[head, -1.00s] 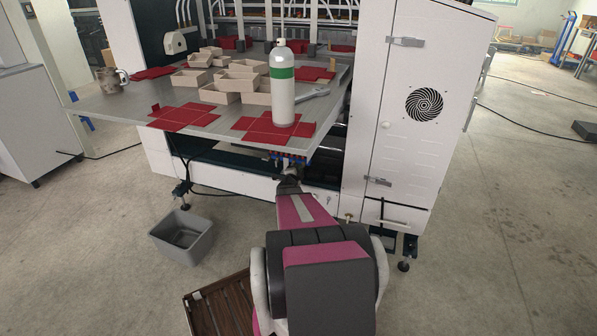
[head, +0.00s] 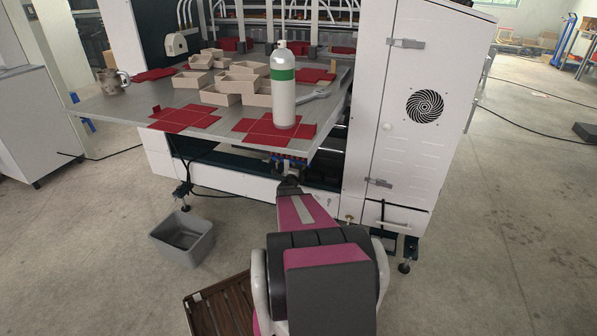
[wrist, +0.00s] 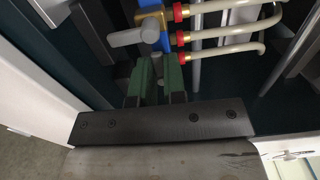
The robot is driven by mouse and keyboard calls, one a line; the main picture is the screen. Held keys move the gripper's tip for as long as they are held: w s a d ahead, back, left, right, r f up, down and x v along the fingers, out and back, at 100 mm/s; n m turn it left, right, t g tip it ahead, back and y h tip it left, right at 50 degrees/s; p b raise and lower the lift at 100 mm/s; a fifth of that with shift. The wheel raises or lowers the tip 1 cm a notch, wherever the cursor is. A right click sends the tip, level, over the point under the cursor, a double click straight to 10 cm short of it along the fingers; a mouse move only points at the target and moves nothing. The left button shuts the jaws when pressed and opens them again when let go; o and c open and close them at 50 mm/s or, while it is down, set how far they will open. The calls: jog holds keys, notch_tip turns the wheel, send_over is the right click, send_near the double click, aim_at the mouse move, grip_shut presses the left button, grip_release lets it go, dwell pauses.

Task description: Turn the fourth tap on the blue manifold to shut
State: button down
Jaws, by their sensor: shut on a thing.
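The blue manifold (wrist: 165,44) shows in the wrist view as a blue bar with brass fittings, red collars and pale hoses on its right side. In the head view it is a small blue strip (head: 288,157) under the table's front edge. A grey tap handle (wrist: 126,37) points left from a brass body, just beyond my gripper. My gripper (wrist: 160,72) has green fingers, shut on a tap handle that they mostly hide. I cannot tell which number this tap is. In the head view my arm reaches to the manifold and hides the fingertips.
The metal table (head: 110,106) overhangs the manifold and holds beige boxes, red box blanks and a green-banded bottle (head: 283,90). A white cabinet (head: 420,120) stands to the right. A grey bin (head: 185,238) is on the floor at left. A brown slatted crate (head: 220,303) lies near my base.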

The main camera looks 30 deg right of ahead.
jog(key=c, duration=1.2)
grip_release()
jog(key=v, duration=1)
jog(key=shift+s+a, duration=0.25)
jog(key=shift+a, duration=0.05)
